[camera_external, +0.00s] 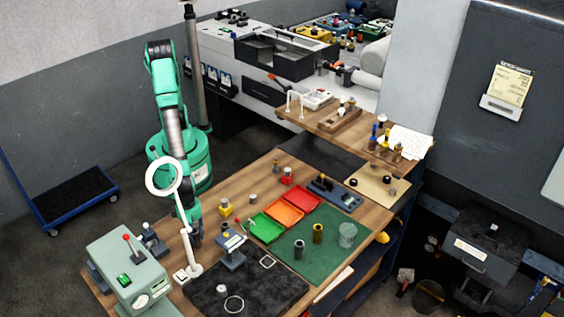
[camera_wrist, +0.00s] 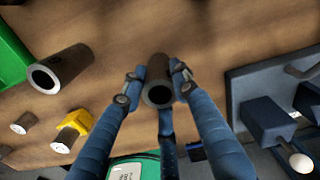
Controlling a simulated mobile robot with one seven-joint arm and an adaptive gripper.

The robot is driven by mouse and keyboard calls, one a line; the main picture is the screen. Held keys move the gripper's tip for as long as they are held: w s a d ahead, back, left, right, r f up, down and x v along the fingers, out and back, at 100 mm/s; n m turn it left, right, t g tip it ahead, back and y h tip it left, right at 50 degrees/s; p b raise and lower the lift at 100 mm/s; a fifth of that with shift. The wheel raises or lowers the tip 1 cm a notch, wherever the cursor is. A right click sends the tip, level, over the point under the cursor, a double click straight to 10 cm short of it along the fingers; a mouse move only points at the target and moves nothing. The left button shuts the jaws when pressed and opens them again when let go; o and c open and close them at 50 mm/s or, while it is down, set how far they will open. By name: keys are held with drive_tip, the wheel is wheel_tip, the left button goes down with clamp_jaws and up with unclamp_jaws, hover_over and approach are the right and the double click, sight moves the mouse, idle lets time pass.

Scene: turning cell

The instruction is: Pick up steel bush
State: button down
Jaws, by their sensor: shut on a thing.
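In the wrist view, the steel bush (camera_wrist: 157,72) is a dark grey hollow cylinder with its open end towards the camera. My gripper (camera_wrist: 156,84) is shut on it, with blue fingers on its left and right sides. The wood behind it looks close, but I cannot tell whether the bush touches it. In the external view, my gripper (camera_external: 195,239) is low over the left part of the wooden bench, partly hidden by the magnifier lamp. The held bush cannot be made out there.
A similar hollow grey cylinder (camera_wrist: 62,70) lies left of my gripper in the wrist view, near a yellow block (camera_wrist: 74,127). A blue-grey vise (camera_wrist: 268,112) stands to the right. The magnifier lamp (camera_external: 194,269) and a grey-green machine (camera_external: 131,265) stand close to my arm.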

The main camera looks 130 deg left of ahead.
drive_tip(key=shift+r, duration=0.55)
drive_tip(key=s+a+r, duration=0.1)
drive_tip(key=s+a, duration=0.2)
drive_tip(key=s, duration=0.4)
drive_tip(key=s+a+r, duration=0.2)
drive_tip(key=s+a, duration=0.2)
drive_tip(key=s, duration=0.3)
drive_tip(key=shift+a+r, duration=0.15)
drive_tip(key=shift+a, duration=0.1)
idle(0.4)
